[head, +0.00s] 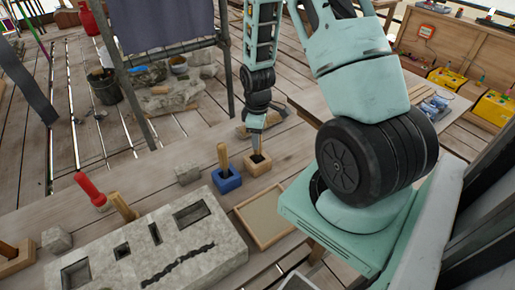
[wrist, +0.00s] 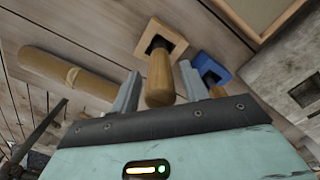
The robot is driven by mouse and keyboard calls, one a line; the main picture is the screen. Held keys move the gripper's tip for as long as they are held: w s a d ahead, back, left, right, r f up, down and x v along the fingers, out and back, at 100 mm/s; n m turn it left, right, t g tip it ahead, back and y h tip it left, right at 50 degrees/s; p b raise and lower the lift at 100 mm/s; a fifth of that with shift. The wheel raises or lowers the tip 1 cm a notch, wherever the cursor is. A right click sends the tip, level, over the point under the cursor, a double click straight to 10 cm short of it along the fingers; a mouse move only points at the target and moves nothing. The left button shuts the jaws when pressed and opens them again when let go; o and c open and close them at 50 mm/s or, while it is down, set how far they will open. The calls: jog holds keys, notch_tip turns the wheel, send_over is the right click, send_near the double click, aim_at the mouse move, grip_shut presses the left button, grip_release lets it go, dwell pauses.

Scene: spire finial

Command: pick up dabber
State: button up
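A tool with a wooden handle (wrist: 159,80), which looks like the dabber, stands in a light wooden block (wrist: 166,35). In the head view this block (head: 258,166) sits on the bench to the right of a blue block. My gripper (wrist: 158,88) is open, with one finger on each side of the handle and narrow gaps visible. In the head view my gripper (head: 256,140) points down just above the wooden block. The tool's lower end is hidden inside the block.
A blue block (head: 227,180) with another wooden-handled tool stands close by. A carved stone slab (head: 205,240), a shallow wooden tray (head: 265,220) and a red-handled tool (head: 89,189) lie nearer. A tan roll (wrist: 65,72) lies beside my gripper.

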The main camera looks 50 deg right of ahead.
grip_shut()
jog(key=shift+r, duration=0.1)
